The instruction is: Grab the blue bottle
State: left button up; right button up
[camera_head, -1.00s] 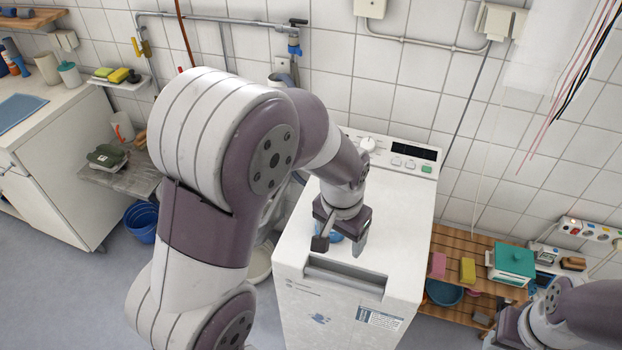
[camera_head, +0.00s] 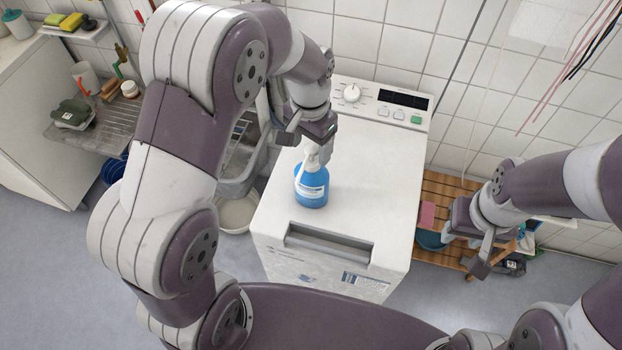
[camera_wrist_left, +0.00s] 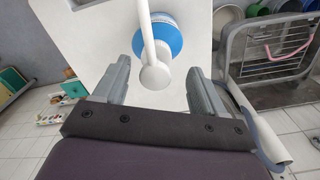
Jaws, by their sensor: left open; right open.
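The blue bottle (camera_head: 312,188) is a spray bottle with a white spray head. It stands upright on the white top of the washing machine (camera_head: 375,170), near the front edge and left side. My left gripper (camera_head: 307,145) is open and just behind the bottle, close to the spray head. In the left wrist view the bottle (camera_wrist_left: 168,38) shows ahead, with its white head between the two open fingers. I cannot tell whether a finger touches it. My right gripper (camera_head: 468,252) is open and empty to the right of the machine, above a wooden shelf.
The low wooden rack (camera_head: 437,192) right of the machine holds a pink sponge (camera_head: 428,214) and a blue bowl (camera_head: 432,240). The machine's top right of the bottle is clear.

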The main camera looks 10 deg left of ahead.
aim_at(312, 180)
pick_arm(q)
jog(key=shift+s+d+f, duration=0.1)
jog(key=shift+s+f, duration=0.1)
jog(key=shift+f, duration=0.55)
jog(key=shift+s+d+f, duration=0.1)
jog(key=shift+s+f, duration=0.1)
jog(key=shift+f, duration=0.55)
jog(key=shift+w, duration=0.1)
grip_shut()
jog(key=shift+r, duration=0.1)
